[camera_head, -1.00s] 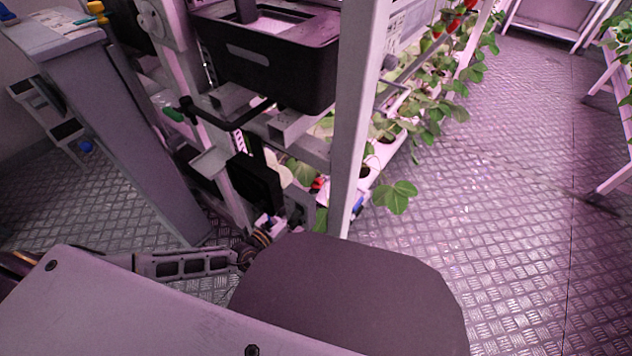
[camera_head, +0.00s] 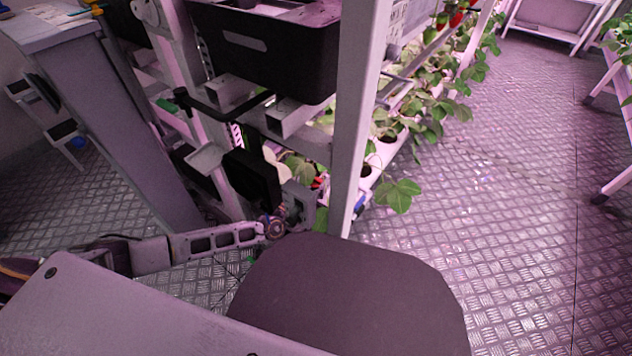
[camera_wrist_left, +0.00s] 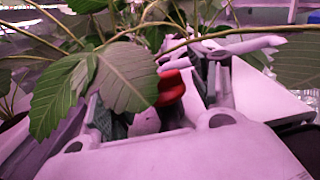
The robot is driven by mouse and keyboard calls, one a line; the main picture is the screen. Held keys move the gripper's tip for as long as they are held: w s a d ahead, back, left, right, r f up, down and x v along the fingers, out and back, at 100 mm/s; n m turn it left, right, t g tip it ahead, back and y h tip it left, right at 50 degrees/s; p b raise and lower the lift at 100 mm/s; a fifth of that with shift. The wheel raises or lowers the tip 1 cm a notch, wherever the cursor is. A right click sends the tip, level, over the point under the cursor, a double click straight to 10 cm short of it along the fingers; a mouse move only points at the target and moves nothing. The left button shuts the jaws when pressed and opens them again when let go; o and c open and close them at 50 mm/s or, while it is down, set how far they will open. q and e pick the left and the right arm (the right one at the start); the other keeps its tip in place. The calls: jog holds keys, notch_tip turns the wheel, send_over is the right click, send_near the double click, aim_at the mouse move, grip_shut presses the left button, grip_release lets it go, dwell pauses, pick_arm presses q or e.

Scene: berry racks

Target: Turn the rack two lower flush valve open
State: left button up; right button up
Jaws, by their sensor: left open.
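My left gripper (camera_head: 299,203) is low at the rack's near end, at the tip of the arm coming in from the left. It is partly hidden by the dark rounded panel in front. In the left wrist view the open gripper (camera_wrist_left: 165,105) has a small rounded red part (camera_wrist_left: 171,88) between its fingers. I cannot tell whether they touch or whether that part is the flush valve's handle. Leaves cover some of it. In the head view a small red spot (camera_head: 317,182) shows just above the gripper, and a small blue part (camera_head: 360,204) is beside the post.
The rack's white post (camera_head: 357,120) stands right of the gripper, with a black crate (camera_head: 268,55) above. Strawberry leaves (camera_head: 398,195) hang at the right and large leaves (camera_wrist_left: 125,75) crowd the wrist view. The patterned floor (camera_head: 490,200) is clear at right.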

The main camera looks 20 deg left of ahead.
pick_arm(q)
jog(key=shift+w+d, duration=0.15)
jog(key=shift+w, duration=0.3)
jog(key=shift+c, duration=0.3)
jog(key=c, duration=0.9)
